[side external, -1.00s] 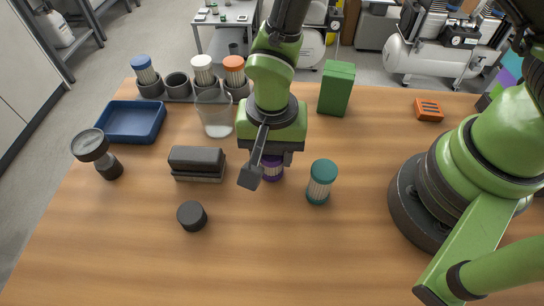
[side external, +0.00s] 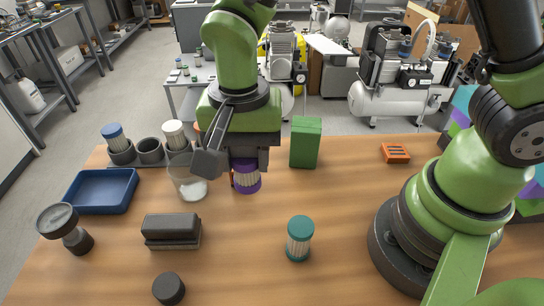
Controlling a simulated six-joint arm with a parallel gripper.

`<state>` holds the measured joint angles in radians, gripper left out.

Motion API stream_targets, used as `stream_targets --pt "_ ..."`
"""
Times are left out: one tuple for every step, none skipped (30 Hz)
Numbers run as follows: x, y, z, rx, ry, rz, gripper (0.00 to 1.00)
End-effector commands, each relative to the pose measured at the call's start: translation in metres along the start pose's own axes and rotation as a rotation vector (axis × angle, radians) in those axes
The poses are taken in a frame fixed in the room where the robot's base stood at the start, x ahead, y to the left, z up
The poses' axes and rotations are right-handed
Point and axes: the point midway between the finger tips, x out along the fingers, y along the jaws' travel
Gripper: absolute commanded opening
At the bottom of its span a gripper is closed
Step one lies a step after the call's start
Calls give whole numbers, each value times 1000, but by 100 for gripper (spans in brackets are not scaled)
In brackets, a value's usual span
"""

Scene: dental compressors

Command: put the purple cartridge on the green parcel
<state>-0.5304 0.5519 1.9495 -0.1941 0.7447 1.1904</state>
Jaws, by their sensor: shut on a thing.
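The purple cartridge (side external: 246,178), with a pale ribbed middle, hangs upright beneath my gripper (side external: 243,162). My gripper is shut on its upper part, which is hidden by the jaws. The cartridge appears clear of the table. The green parcel (side external: 305,142) is an upright box on the far part of the table, to the right of my gripper and apart from it.
A teal cartridge (side external: 299,240) stands nearer the front. A clear cup (side external: 187,180) is close left of the held cartridge. A rack (side external: 150,151) with cartridges, a blue tray (side external: 101,191), a dark box (side external: 172,231) and an orange block (side external: 395,152) stand around.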

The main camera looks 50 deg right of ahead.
Motion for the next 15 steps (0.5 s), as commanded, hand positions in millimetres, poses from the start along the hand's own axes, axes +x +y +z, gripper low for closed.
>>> stream_targets --pt "-9 2 -17 57 1 -5 17" --pt "-13 5 -27 93 2 -6 17" --pt "-20 9 -42 146 3 -6 17" --pt "-26 13 -53 188 3 -6 17" --pt "-32 18 -65 233 3 -7 17" --pt "-39 26 -80 291 3 -7 17" --pt "-45 32 -91 334 4 -7 17" --pt "-50 38 -101 376 3 -6 17" --pt "-58 47 -114 431 3 -7 17" --pt "-62 54 -122 468 4 -6 17" --pt "-67 61 -130 505 3 -6 17" --pt "-73 70 -139 551 2 -6 17" --pt "-77 76 -145 582 2 -6 17" --pt "-81 81 -150 609 2 -6 17" --pt "-85 88 -155 640 1 -5 17"
